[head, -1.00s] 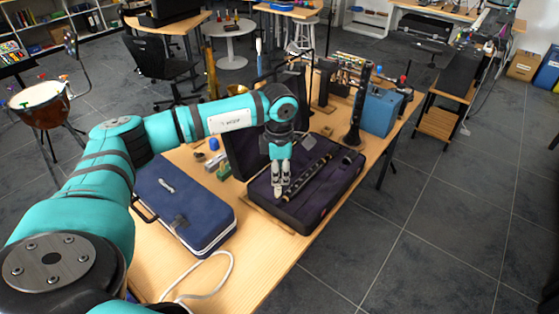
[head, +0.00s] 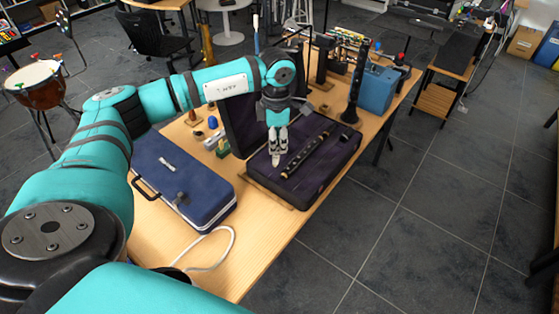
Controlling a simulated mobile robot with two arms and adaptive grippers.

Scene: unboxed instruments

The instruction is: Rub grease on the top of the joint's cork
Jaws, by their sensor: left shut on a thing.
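A black joint with silvery keys (head: 307,154) lies slantwise in the open dark case (head: 334,167). Its near end has a lighter band, but I cannot make out the cork clearly. My left gripper (head: 276,158) points down over the left part of the case, just left of the joint's near end. It is shut on a small pale thing (head: 276,163), mostly hidden by the fingers; I cannot tell what it is. A small gap seems to show between it and the joint. My right gripper is out of view.
A closed blue case (head: 190,177) lies left of the open one, with a white cable (head: 222,250) in front. Small bottles and blocks (head: 215,135) stand behind. A black upright instrument (head: 356,88) and a blue box (head: 377,91) stand at the back right.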

